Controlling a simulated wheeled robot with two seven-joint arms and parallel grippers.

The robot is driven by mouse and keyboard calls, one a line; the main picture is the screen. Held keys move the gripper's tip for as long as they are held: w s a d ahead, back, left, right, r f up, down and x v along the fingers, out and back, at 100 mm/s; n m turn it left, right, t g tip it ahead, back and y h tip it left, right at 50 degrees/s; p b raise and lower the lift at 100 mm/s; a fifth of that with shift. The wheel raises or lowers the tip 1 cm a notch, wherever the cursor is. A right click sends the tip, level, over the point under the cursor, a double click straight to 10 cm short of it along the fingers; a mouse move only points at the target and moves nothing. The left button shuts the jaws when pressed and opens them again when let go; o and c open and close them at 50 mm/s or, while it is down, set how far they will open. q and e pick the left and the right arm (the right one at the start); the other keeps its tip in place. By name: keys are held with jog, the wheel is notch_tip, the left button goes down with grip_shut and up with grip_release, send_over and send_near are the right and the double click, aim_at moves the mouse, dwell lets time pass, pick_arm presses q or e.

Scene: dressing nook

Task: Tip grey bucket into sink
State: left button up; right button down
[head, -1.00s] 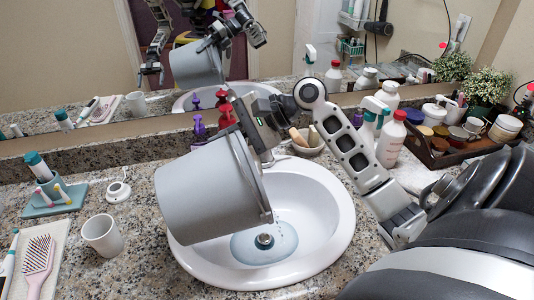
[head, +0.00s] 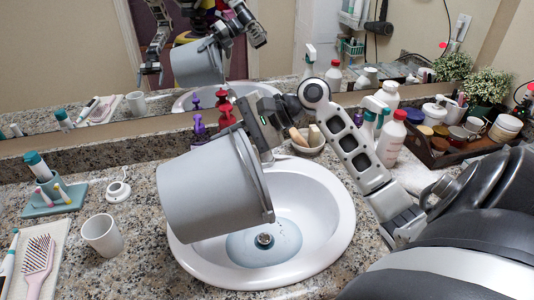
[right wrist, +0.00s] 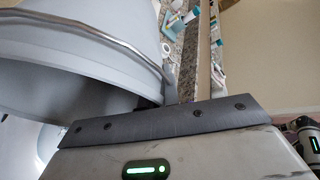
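The grey bucket (head: 208,188) is tilted well over above the white sink (head: 325,238), its mouth facing right and down. A shallow pool of bluish water (head: 262,246) lies around the drain in the basin. My right gripper (head: 258,128) is at the bucket's upper rim and appears shut on it; the bucket hides its fingertips. In the right wrist view the bucket (right wrist: 70,55) and its rim fill the upper left, close against the gripper. The bucket's inside is mostly hidden. My left gripper is not seen directly; an arm shows in the mirror.
A white cup (head: 102,236) stands left of the sink, near a toothbrush holder (head: 48,185) and a hairbrush (head: 38,262) on a tray. Red and purple pump bottles (head: 226,112) stand behind the bucket. White bottles (head: 391,140) and a wooden tray of jars (head: 440,158) stand right.

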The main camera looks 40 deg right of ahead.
jog(key=shift+s+d+r, duration=0.15)
jog(key=shift+s+d, duration=0.05)
jog(key=shift+d, duration=0.1)
dwell(0.9)
